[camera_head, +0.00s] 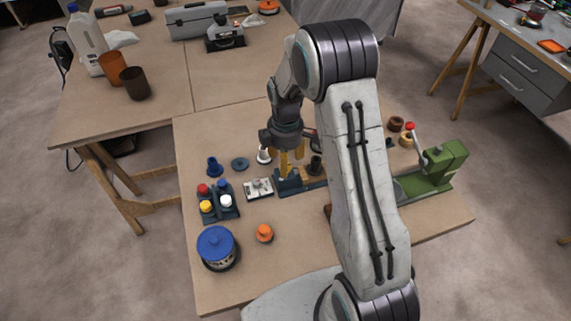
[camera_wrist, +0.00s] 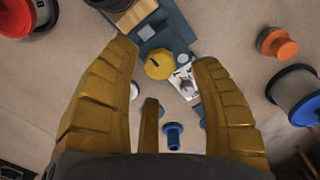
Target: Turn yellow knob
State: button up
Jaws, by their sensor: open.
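The yellow knob (camera_wrist: 158,64) shows in the wrist view as a faceted round knob on a dark blue fixture (camera_wrist: 172,28). In the head view, the dark blue fixture (camera_head: 288,186) stands on the near table, and the knob cannot be told apart from my yellow fingers. My gripper (camera_head: 291,168) points down over the fixture. In the wrist view, my gripper (camera_wrist: 166,52) is open, with the knob between the spread fingertips. I cannot tell whether any finger touches it.
A white switch plate (camera_head: 258,189) lies close left of the fixture. A rack (camera_head: 219,212) with coloured caps, a blue-lidded jar (camera_head: 215,245) and an orange knob (camera_head: 264,233) stand nearer the left front. A green machine (camera_head: 432,172) is at the right. The front table middle is clear.

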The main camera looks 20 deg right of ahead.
jog(key=shift+f, duration=1.35)
jog(key=shift+o, duration=0.3)
grip_shut()
